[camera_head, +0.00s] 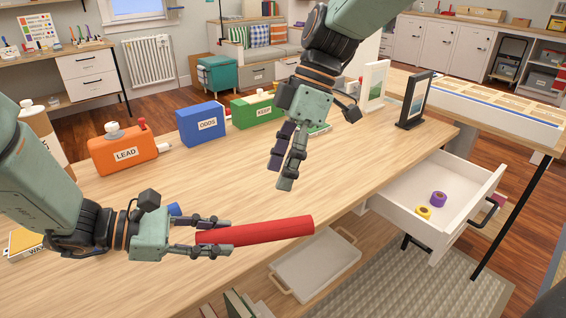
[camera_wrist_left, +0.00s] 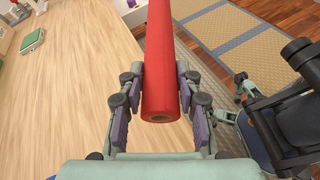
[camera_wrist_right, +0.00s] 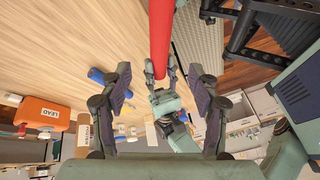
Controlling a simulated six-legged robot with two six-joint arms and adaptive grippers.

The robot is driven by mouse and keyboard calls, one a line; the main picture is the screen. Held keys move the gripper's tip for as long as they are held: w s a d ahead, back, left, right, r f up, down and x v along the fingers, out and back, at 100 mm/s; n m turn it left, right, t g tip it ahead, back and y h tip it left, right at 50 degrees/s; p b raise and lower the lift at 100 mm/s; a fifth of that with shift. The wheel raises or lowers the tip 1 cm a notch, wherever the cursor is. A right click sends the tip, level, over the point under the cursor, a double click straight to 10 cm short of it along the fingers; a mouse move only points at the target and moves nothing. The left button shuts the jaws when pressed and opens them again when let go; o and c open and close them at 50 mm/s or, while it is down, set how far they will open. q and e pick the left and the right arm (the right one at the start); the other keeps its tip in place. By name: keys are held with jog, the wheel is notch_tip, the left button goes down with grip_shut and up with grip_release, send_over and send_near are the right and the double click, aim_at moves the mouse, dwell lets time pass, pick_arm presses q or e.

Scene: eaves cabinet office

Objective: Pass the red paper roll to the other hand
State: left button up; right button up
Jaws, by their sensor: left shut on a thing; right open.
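The red paper roll (camera_head: 265,231) is a long red cylinder held level above the front edge of the wooden table. My left gripper (camera_head: 212,236) is shut on one end of it, and the rest sticks out to the right. In the left wrist view the roll (camera_wrist_left: 160,70) lies between both fingers, its near end showing a small hole. My right gripper (camera_head: 281,172) is open and empty, pointing down above the table, higher and farther back than the roll. In the right wrist view the roll (camera_wrist_right: 161,40) shows beyond the open fingers (camera_wrist_right: 162,105), apart from them.
An orange LEAD box (camera_head: 122,153), a blue ODDS box (camera_head: 201,125) and a green KEEP box (camera_head: 256,109) stand along the table's back. A dark picture frame (camera_head: 414,100) stands at right. An open white drawer (camera_head: 440,236) holds purple and yellow rolls. The middle tabletop is mostly clear.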

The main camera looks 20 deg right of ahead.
aim_at(261, 224)
jog(key=x, duration=1.2)
jog(key=shift+d, duration=0.1)
jog(key=c, duration=1.2)
pick_arm(q)
jog(key=o, duration=1.3)
pick_arm(e)
jog(key=shift+c, duration=0.5)
